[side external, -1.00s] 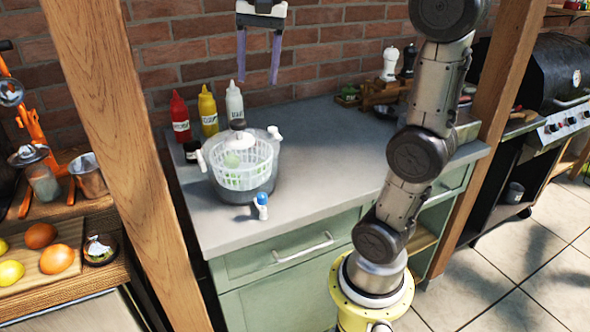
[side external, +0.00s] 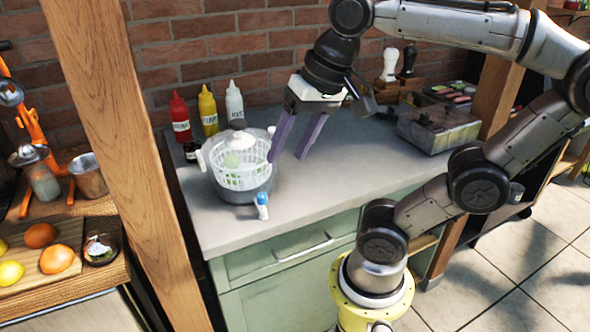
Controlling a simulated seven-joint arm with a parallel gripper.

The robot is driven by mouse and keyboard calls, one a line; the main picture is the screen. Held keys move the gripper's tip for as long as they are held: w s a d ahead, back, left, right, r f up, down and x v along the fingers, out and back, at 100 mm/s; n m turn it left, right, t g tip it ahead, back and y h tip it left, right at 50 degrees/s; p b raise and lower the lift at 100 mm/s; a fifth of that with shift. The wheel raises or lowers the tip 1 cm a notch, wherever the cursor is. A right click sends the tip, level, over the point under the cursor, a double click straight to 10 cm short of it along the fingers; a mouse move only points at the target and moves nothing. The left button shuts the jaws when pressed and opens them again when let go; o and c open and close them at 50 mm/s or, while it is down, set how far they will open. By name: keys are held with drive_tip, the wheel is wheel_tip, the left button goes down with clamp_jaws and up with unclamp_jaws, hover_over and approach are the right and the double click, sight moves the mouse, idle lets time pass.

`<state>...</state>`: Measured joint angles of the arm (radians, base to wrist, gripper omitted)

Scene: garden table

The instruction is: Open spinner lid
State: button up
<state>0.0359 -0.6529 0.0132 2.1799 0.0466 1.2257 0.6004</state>
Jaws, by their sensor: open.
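The salad spinner (side external: 243,180) stands upright on the grey countertop. It has a white slatted basket in a grey bowl, and something pale green shows inside. Its clear lid (side external: 236,148) with a dark knob (side external: 238,124) on top sits over the basket. White side handles stick out at the rim, and a small blue-and-white piece (side external: 262,204) is at the front. My gripper (side external: 285,158) is open and empty. Its two purple fingers point down and left, just right of the spinner. I cannot tell whether the near finger touches the rim.
Red (side external: 180,117), yellow (side external: 208,110) and white (side external: 234,102) squeeze bottles stand behind the spinner by the brick wall. A container box (side external: 437,132) is at the back right. The countertop (side external: 345,170) right of the spinner is clear. A wooden post (side external: 128,150) rises at left.

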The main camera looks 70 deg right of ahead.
drive_tip(key=shift+n, duration=0.9)
drive_tip(key=shift+s+a+f, duration=0.15)
drive_tip(key=shift+s+f, duration=0.05)
drive_tip(key=shift+f, duration=0.9)
drive_tip(key=shift+s+a+f, duration=0.1)
drive_tip(key=shift+s+f, duration=0.1)
drive_tip(key=shift+f, duration=0.9)
